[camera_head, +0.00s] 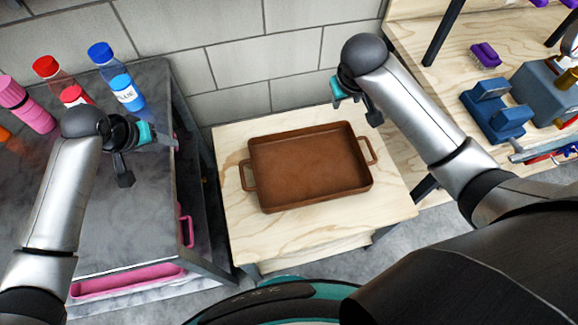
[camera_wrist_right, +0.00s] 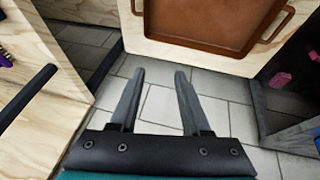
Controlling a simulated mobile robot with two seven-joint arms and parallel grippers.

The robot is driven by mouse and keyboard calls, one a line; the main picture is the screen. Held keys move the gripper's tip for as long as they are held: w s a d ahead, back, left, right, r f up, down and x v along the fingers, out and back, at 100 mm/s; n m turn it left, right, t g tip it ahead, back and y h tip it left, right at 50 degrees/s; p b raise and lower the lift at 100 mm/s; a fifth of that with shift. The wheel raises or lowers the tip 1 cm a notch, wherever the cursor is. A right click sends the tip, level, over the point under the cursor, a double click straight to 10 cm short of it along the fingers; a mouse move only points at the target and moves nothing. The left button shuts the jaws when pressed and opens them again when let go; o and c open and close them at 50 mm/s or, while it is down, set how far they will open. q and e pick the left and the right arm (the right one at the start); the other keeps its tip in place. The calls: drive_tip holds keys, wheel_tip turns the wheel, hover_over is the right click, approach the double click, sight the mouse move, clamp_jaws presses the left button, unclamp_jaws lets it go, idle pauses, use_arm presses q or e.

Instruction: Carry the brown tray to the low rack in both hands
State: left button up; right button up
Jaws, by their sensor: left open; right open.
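The brown tray (camera_head: 310,168) is rectangular and empty, with a loop handle at its left end and another at its right end. It lies flat on a light wooden table (camera_head: 300,226). My left gripper (camera_head: 150,157) is open and empty, left of the tray and apart from its left handle. My right gripper (camera_head: 353,104) is open above the tray's back right corner, not touching it. The right wrist view shows its two fingers (camera_wrist_right: 157,88) apart with floor tiles between them and part of the tray (camera_wrist_right: 205,22) beyond. I cannot tell which surface is the low rack.
A dark metal cabinet (camera_head: 110,220) at left carries blue, red and pink bottles, including a blue one (camera_head: 124,88). A wooden bench (camera_head: 440,70) at right holds a blue vise-like tool (camera_head: 492,110) and a purple brush (camera_head: 486,55). A block wall (camera_head: 250,60) stands behind.

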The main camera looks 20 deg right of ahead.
drive_tip(key=v, duration=0.7)
drive_tip(key=shift+d, duration=0.15)
drive_tip(key=shift+r, duration=0.1)
use_arm(q)
drive_tip(key=p+v, duration=0.7)
drive_tip(key=p, duration=0.3)
use_arm(e)
wheel_tip(320, 180, up, 10)
use_arm(q)
wheel_tip(320, 180, up, 10)
drive_tip(key=p, duration=1)
use_arm(e)
drive_tip(key=v, duration=0.7)
use_arm(q)
drive_tip(key=shift+s+a, duration=0.1)
drive_tip(key=shift+s, duration=0.05)
use_arm(e)
drive_tip(key=shift+s, duration=0.15)
